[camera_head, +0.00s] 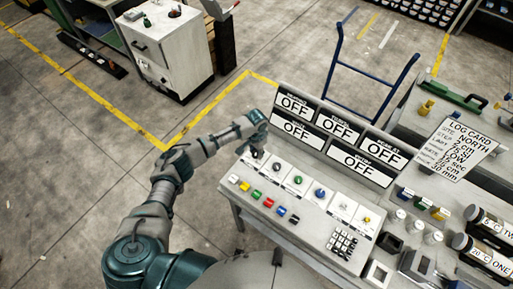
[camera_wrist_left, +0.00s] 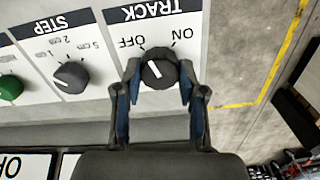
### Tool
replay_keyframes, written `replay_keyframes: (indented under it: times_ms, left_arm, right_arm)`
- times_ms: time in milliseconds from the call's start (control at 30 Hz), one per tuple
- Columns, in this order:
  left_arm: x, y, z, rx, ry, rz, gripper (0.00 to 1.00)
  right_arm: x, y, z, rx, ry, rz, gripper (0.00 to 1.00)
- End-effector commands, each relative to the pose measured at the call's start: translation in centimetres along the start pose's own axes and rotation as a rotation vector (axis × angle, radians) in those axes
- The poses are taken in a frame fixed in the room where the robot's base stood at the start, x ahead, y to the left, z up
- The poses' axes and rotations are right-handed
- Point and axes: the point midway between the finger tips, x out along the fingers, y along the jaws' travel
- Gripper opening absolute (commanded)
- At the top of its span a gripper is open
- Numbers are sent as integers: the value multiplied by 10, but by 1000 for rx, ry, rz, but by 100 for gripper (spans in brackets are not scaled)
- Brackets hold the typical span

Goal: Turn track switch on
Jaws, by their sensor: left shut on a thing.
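The track switch (camera_wrist_left: 160,73) is a round dark knob on a white plate headed TRACK in the left wrist view, where the lettering appears upside down. Its white pointer mark leans up and left, toward the OFF label (camera_wrist_left: 132,41); the ON label (camera_wrist_left: 182,33) is on the other side. My left gripper (camera_wrist_left: 158,84) is shut on the knob, with one finger on each side. In the head view my left gripper (camera_head: 257,153) is at the panel's left end and hides the knob. The display boards (camera_head: 295,105) read OFF. My right gripper is not in view.
The STEP knob (camera_wrist_left: 70,76) sits beside the track switch. The sloping panel (camera_head: 300,229) holds more knobs and several coloured buttons. A log card (camera_head: 459,149), jars and a blue cart frame (camera_head: 333,75) are to the right and behind. Open floor lies left.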

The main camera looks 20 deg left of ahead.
Motion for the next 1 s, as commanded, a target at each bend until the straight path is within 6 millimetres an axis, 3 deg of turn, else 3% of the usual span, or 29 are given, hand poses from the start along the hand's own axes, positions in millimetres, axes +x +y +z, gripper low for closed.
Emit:
replay_keyframes:
  times_ms: [400,1000]
  left_arm:
    - [0,0,1,391,-3,2,5]
    - [1,-1,1,926,-3,1,5]
  right_arm:
    - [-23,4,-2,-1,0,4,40]
    - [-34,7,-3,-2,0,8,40]
